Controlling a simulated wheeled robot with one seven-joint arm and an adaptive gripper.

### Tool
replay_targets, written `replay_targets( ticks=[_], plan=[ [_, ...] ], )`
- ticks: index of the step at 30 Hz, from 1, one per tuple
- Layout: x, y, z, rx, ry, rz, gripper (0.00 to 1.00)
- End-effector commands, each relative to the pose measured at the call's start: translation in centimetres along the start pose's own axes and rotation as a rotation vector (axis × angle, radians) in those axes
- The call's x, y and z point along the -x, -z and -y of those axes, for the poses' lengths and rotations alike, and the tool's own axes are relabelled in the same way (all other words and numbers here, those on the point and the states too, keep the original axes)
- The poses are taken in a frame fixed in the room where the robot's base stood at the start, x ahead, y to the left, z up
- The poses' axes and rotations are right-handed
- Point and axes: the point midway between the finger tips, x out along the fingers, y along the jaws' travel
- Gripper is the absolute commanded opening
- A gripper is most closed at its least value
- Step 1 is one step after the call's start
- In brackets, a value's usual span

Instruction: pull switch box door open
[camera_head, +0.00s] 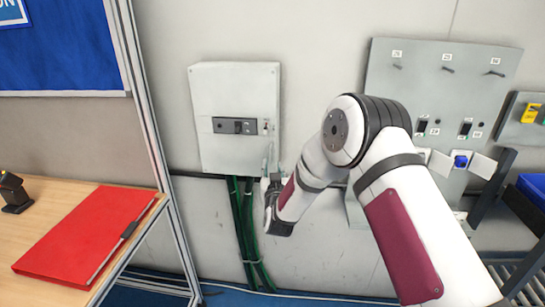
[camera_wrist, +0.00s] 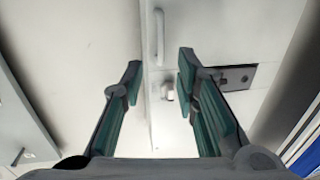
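The switch box (camera_head: 235,95) is a pale grey wall box with a dark plate across its front, seen in the head view. Its door looks shut. In the wrist view a pale bar handle (camera_wrist: 159,35) stands on the box front near the edge, with a small knob (camera_wrist: 168,92) beside the dark plate (camera_wrist: 238,77). My gripper (camera_head: 271,164) is at the box's lower right corner in the head view. In the wrist view my gripper (camera_wrist: 158,68) is open, with its teal-padded fingers apart and nothing held. The handle appears between and beyond the fingertips; contact is not visible.
Dark green cables (camera_head: 246,235) run down the wall below the box. A grey switch panel (camera_head: 440,90) is to the right, behind my arm. A table (camera_head: 60,210) with a red folder (camera_head: 85,235) and a black scanner (camera_head: 14,194) stands at left, beside a metal post.

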Motion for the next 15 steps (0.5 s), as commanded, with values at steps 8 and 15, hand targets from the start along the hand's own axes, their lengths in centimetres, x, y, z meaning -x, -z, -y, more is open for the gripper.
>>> replay_targets(
  ticks=[8, 15],
  plan=[
    [-5.4, -0.1, -0.1, 0.000, -0.001, -0.001, 0.28],
    [-7.9, -0.1, -0.1, 0.000, 0.000, 0.000, 0.28]
  ],
)
